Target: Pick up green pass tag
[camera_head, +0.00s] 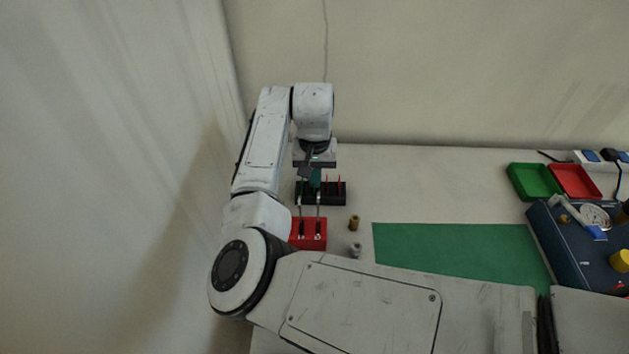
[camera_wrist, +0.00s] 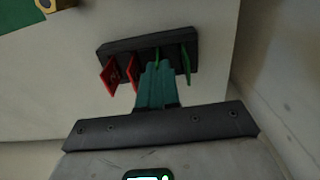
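A black rack (camera_wrist: 205,45) holds two red tags (camera_wrist: 110,76) and two thin green tags. One green tag (camera_wrist: 186,63) stands at the right end in the wrist view. The other green tag (camera_wrist: 157,54) shows just past the tips of my gripper. My gripper (camera_wrist: 157,68), with teal fingers, points down at the rack, its tips overlapping that tag in the picture. The fingers look close together; whether they touch or grip the tag is unclear. In the head view my gripper (camera_head: 315,180) is over the rack (camera_head: 322,198), hiding part of it.
A red holder (camera_head: 320,242) with upright tools stands in front of the rack. A brass fitting (camera_head: 354,222) and a grey fitting (camera_head: 356,249) stand to its right. A green mat (camera_head: 460,245), open green-and-red case (camera_head: 538,180) and blue device (camera_head: 572,240) lie farther right. A wall is behind.

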